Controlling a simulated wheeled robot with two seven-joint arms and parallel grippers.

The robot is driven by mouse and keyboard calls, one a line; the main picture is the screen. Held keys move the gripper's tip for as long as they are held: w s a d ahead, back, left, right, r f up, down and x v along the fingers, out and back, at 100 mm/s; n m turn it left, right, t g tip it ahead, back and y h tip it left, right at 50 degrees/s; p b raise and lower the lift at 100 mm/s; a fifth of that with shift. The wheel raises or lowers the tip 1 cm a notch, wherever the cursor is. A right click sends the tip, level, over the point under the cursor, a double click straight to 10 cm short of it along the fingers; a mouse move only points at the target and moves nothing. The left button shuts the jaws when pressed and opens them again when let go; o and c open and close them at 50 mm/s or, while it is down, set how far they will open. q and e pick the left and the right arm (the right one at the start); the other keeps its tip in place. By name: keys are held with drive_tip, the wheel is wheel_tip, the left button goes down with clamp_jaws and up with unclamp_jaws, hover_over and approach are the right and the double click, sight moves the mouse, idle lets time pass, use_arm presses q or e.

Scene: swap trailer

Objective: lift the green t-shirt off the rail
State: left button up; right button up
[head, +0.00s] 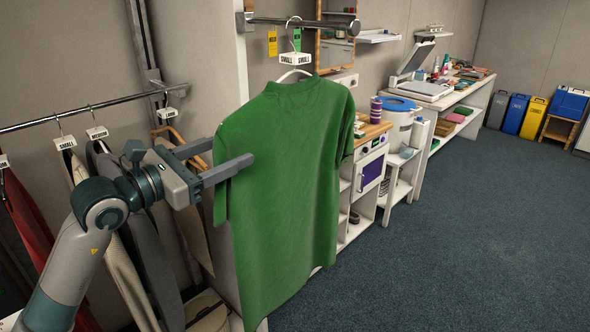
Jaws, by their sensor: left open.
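The green t-shirt (290,190) hangs from a white hanger (294,74) with a "SMALL" tag. The hanger's hook is at the short metal rail (300,22) at the top. My left gripper (233,152) is open at the shirt's left side, at sleeve height. Its near finger lies in front of the green cloth; its far finger reaches to the shirt's left edge, and its tip seems hidden behind the shirt. I cannot tell whether either finger touches the cloth. My right gripper is out of view.
A longer rail (80,113) at left carries several garments, including a red one (28,225), close around my left arm. A white wall end (205,60) stands behind the shirt. Shelves and a workbench (455,95) run behind at right. The carpet (450,240) at right is clear.

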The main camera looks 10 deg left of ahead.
sight(237, 146)
use_arm(q)
drive_tip(key=shift+p+x, duration=0.5)
drive_tip(key=shift+x, duration=0.6)
drive_tip(key=shift+w+d, duration=0.25)
drive_tip(key=shift+w, duration=0.15)
drive_tip(key=c, duration=1.3)
drive_tip(key=shift+r, duration=0.1)
clamp_jaws()
drive_tip(key=shift+r, duration=0.1)
